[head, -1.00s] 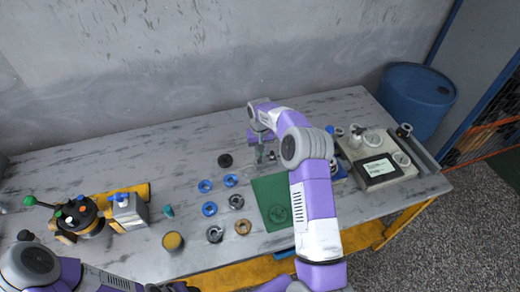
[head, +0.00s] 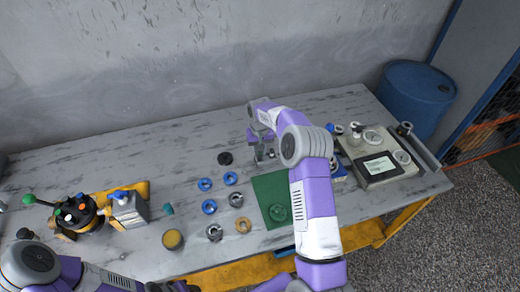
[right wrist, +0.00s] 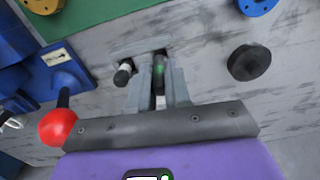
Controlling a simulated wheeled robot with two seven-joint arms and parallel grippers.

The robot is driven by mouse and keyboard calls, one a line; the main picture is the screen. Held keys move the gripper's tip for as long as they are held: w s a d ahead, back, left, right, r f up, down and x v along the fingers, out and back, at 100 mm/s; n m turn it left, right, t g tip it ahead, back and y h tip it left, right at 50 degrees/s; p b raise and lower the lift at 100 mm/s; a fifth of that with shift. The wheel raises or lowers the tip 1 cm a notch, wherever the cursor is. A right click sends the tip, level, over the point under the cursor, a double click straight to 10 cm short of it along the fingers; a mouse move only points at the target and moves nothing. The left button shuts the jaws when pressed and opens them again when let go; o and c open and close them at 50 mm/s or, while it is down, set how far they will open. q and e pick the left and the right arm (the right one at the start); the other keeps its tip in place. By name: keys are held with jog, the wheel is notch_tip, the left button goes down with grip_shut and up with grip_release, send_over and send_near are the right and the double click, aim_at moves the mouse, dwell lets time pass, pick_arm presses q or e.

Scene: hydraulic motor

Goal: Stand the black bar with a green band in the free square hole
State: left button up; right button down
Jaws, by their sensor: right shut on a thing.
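The black bar with a green band (right wrist: 160,70) is between the two grey fingers of my right gripper (right wrist: 160,88) in the right wrist view. The gripper is shut on it. The bar's far end is at a dark opening in a grey surface; I cannot tell how deep it sits. A second dark bar with a white band (right wrist: 123,73) stands just left of it. In the head view my right gripper (head: 262,152) is low over the table behind the green mat, and the bar is too small to make out. My left arm shows at the bottom left; its fingertips are not visible.
A green mat (head: 268,190) lies in front of the right gripper. Blue rings (head: 205,184) and a black disc (head: 225,158) lie to its left. A red knob (right wrist: 57,126) is close to the gripper's left side in the right wrist view. A grey device (head: 378,158) stands at right.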

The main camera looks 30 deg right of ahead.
jog(key=shift+f+b, duration=0.65)
jog(key=shift+f, duration=0.7)
dwell(1.3)
jog(key=c, duration=0.6)
grip_release()
jog(key=shift+r+p, duration=2.35)
jog(key=shift+r, duration=1.2)
